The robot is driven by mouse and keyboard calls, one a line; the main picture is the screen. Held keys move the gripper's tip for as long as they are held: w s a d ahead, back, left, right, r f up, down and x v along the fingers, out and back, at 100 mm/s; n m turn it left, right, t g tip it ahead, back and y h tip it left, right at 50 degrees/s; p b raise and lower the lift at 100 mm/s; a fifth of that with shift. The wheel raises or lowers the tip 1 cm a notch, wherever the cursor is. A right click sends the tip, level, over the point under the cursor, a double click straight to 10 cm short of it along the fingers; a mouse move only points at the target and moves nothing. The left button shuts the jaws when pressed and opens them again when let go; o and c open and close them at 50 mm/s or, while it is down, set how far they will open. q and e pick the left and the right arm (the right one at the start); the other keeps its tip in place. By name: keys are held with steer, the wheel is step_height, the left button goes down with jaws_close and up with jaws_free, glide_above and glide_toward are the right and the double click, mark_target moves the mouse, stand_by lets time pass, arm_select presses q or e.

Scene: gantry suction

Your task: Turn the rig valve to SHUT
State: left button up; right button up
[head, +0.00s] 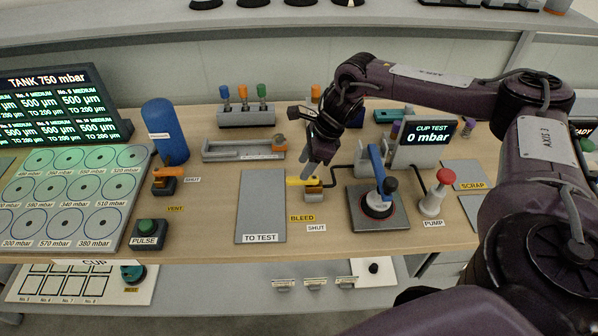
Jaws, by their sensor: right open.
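A small valve with a yellow lever (296,181) stands on the wooden bench near the centre, its lever pointing left. A yellow BLEED label (301,218) and a white SHUT label (316,228) lie in front of it. My right gripper (311,173) reaches down from the upper right, open, with its fingers at the lever; I cannot tell whether they touch it. The fingers hide part of the valve's top. A second valve with an orange lever (168,173) stands further left, between SHUT (192,180) and VENT (175,209) labels. My left gripper is out of view.
A blue-handled cup device (376,170) on a grey plate and a red-knobbed pump (436,192) stand right of the valve. The CUP TEST display (430,133) reads 0 mbar. A bare TO TEST plate (262,205) lies left, and a blue cylinder (164,132) stands beyond.

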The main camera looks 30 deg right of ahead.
mark_target(297, 178)
steer(key=shift+p+x, duration=0.45)
steer(key=shift+x, duration=1.95)
steer(key=shift+c, duration=0.3)
steer(key=shift+w+r, duration=0.1)
jaws_close()
